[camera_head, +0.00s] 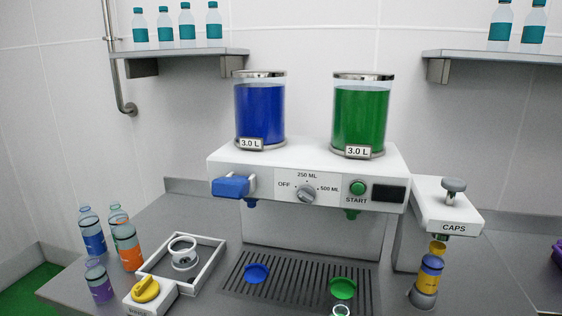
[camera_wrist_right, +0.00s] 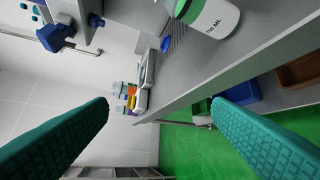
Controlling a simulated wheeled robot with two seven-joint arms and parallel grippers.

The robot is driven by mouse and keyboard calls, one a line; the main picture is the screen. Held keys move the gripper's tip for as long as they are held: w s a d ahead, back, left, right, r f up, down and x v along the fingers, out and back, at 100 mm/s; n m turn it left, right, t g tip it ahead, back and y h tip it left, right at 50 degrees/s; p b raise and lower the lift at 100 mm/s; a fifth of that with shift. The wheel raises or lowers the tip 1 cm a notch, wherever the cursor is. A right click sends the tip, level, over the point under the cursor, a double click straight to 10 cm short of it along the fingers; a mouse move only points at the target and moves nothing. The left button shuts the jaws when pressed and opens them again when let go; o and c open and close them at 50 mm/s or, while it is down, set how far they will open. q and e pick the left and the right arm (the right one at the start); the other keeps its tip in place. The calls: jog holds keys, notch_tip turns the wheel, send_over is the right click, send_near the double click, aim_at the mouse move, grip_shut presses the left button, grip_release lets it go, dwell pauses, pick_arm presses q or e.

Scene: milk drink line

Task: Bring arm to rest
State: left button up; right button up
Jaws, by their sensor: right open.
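My right gripper (camera_wrist_right: 161,104) shows in the right wrist view as two teal ribbed fingers spread wide apart. Nothing is held between them. Behind the gap are the grey table edge, a green floor and pale wall panels, all at a distance. Neither gripper nor arm shows in the head view, and my left gripper is in no view.
The dispenser (camera_head: 252,163) stands on the table with blue (camera_head: 260,112) and green (camera_head: 360,117) tanks. Several bottles (camera_head: 127,248) stand left. A white bottle (camera_wrist_right: 214,16) is near my right wrist.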

jog(key=s+d+f+n+g+h, duration=0.4)
jog(key=s+n, duration=0.1)
jog(key=s, duration=0.2)
jog(key=s+d+f+n+g+h, duration=0.4)
jog(key=s+d+f, duration=0.1)
jog(key=s, duration=0.2)
notch_tip(320, 180, down, 26)
jog(key=s+g, duration=0.2)
jog(key=s+d+f+g, duration=0.1)
jog(key=s+d+f, duration=0.1)
jog(key=s+f, duration=1.4)
jog(key=shift+d+n+h, duration=0.3)
jog(key=shift+d+n, duration=0.1)
jog(key=shift+s, duration=0.1)
jog(key=shift+c, duration=0.5)
